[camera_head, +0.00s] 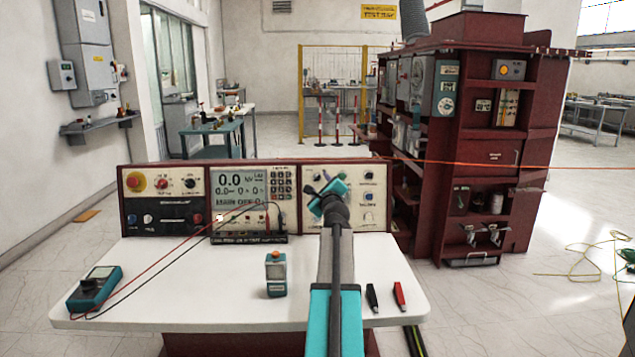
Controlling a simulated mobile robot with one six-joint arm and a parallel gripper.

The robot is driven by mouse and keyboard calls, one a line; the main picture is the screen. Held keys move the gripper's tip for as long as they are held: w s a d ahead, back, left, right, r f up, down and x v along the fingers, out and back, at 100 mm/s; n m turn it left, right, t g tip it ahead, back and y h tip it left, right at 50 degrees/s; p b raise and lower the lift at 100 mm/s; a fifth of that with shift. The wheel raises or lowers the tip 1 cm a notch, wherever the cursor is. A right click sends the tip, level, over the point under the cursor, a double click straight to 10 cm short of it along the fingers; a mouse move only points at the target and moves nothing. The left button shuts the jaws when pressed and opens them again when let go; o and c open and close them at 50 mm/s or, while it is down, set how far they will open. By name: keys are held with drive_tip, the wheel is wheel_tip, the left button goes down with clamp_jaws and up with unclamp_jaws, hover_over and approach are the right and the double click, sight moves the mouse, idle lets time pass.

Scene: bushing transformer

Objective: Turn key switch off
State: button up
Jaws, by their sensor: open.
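A dark red control console (249,205) stands at the back of a white table. Its left panel has a red emergency button on a yellow ring (134,181) and several small knobs; its middle has a lit display (238,186). Its right panel (368,211) carries several small knobs. I cannot tell which control is the key switch; part of the right panel is hidden by my arm. My gripper (329,189), teal and dark, is open in front of the right panel. Its fingertips are small, and I cannot tell whether they touch the panel.
On the white table (200,292) lie a teal meter (95,288) with red and black leads, a small teal-and-white device (276,273), a black clip (372,297) and a red clip (399,295). A large dark red cabinet (500,140) stands behind at right.

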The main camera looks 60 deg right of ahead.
sight(317, 178)
drive_tip(key=shift+x, duration=2.1)
drive_tip(key=c, duration=1)
drive_tip(key=shift+c, duration=0.2)
